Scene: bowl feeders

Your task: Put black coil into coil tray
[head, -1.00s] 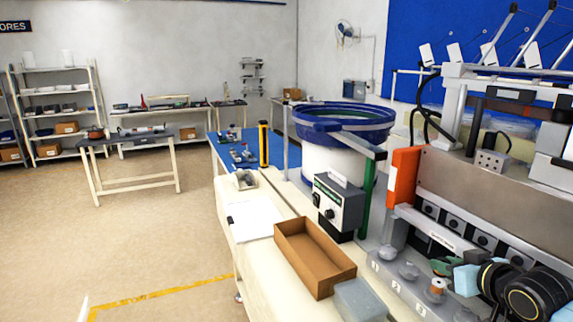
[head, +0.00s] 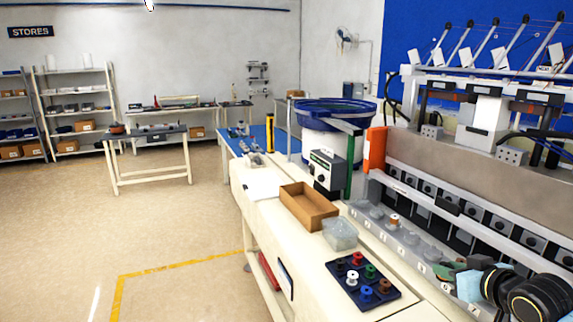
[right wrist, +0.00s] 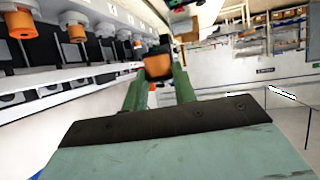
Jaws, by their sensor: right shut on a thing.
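The coil tray (head: 384,301) is a dark blue slab at the front of the white bench, holding several small coils in red, green, blue, brown and dark colours. My right gripper (head: 443,269) is at the lower right in the head view, right of the tray and apart from it, beside the machine's front ledge. In the right wrist view its green fingers (right wrist: 158,82) are shut on a coil (right wrist: 158,65) with a dark end and an orange side. The held coil is hard to make out in the head view. My left gripper is not in view.
An open cardboard box (head: 308,206) and a clear plastic bin (head: 340,234) stand on the bench behind the tray. The feeder machine (head: 460,170) runs along the right, with a copper-coloured coil (head: 394,220) on its numbered ledge. The blue bowl feeder (head: 335,112) stands farther back.

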